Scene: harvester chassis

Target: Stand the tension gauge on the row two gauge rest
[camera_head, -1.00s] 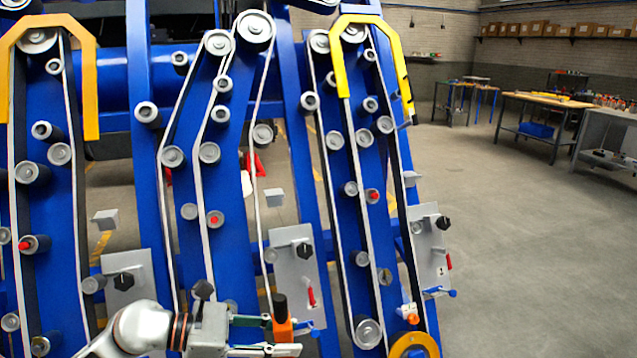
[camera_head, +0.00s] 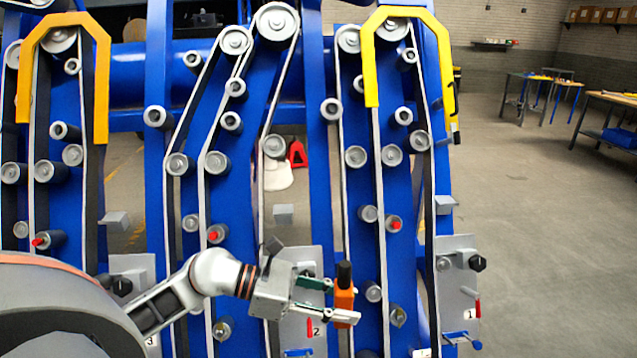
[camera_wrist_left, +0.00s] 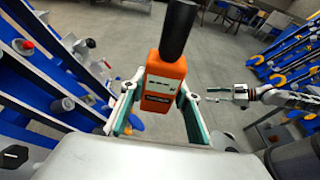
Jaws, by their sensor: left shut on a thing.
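The tension gauge (camera_head: 344,299) is an orange block with a black top. My left gripper (camera_head: 330,300) is shut on it and holds it upright in front of the row two panel (camera_head: 299,328), at its right edge. In the left wrist view the orange gauge (camera_wrist_left: 163,82) sits between the two green-padded fingers. A blue ledge (camera_head: 297,353) at the foot of the panel marked 2 looks like the row two gauge rest; it is partly cut off by the frame's bottom. The gauge is above and to the right of this ledge. My right gripper (camera_wrist_left: 232,94) shows small in the left wrist view.
Blue frames with belts and rollers fill the left and middle. A panel marked 1 (camera_head: 457,290) with a blue ledge (camera_head: 461,338) stands to the right. Yellow (camera_head: 369,65) and orange (camera_head: 101,92) guards arch over belts. Open floor lies at the right.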

